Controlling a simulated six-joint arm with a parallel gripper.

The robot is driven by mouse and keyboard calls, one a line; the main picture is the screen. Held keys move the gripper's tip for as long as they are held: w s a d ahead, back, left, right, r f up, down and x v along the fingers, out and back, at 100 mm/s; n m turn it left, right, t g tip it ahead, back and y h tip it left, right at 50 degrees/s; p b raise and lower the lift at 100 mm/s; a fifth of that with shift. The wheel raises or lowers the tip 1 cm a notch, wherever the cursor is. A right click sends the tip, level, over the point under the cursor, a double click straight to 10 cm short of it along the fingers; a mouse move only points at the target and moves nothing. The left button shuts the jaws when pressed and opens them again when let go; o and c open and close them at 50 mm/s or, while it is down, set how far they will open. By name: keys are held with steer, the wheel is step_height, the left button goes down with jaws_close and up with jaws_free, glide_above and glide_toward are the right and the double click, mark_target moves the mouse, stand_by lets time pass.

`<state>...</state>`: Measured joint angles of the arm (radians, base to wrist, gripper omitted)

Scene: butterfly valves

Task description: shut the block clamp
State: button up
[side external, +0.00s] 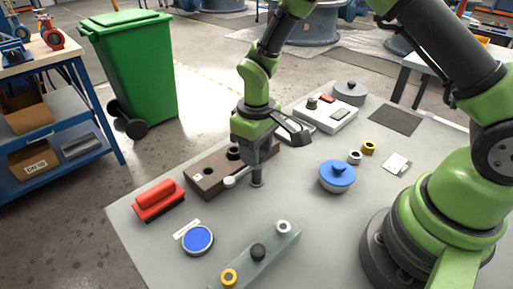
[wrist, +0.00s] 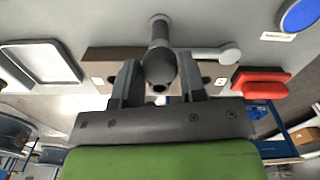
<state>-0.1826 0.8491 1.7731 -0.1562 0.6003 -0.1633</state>
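The clamp is a brown block (side external: 208,178) with dark holes on the grey table. A pale lever with a round knob (side external: 229,182) lies along its front right edge; the lever also shows in the wrist view (wrist: 228,53). A dark upright post-like handle (wrist: 161,68) stands at the lever's other end. My gripper (side external: 258,160) points down over the right end of the block. In the wrist view its two fingers (wrist: 160,82) stand apart, one on each side of the dark handle. I cannot tell whether they touch it.
A red-handled block (side external: 159,200) and a blue disc (side external: 198,239) lie at the left front. A grey strip with knobs (side external: 257,252) is at the front. A blue-lidded knob (side external: 337,176) stands to the right.

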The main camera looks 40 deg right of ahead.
jaws_close()
steer(key=m, duration=1.3)
steer(key=shift+m, duration=2.4)
steer(key=o, duration=0.5)
jaws_free()
